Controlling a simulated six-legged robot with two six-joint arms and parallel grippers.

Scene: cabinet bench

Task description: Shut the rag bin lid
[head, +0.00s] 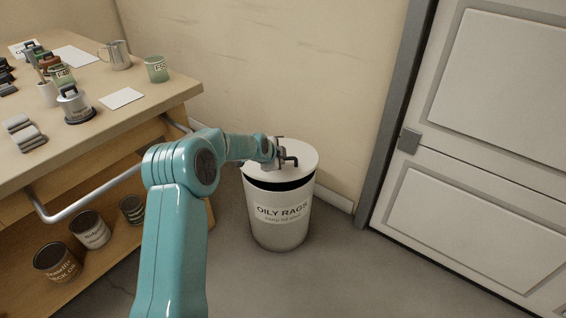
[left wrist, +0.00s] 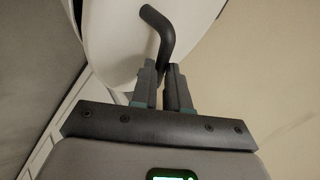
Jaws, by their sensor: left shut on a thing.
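The rag bin (head: 275,222) is a white round bin labelled "OILY RAGS", standing on the floor by the wall. Its white lid (head: 302,156) sits over the top, with a dark gap showing between lid and rim at the front. My left gripper (head: 279,154) is at the lid's black handle (head: 291,159). In the left wrist view, the gripper's fingers (left wrist: 165,84) are shut on the bent black handle (left wrist: 163,34), with the white lid (left wrist: 115,40) behind it. My right gripper is not in view.
A wooden bench (head: 150,92) stands at the left with cans, a mug and papers on top. A metal rail (head: 95,198) runs along its front, and cans stand on the lower shelf. A pale door (head: 480,150) is at the right. The floor right of the bin is clear.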

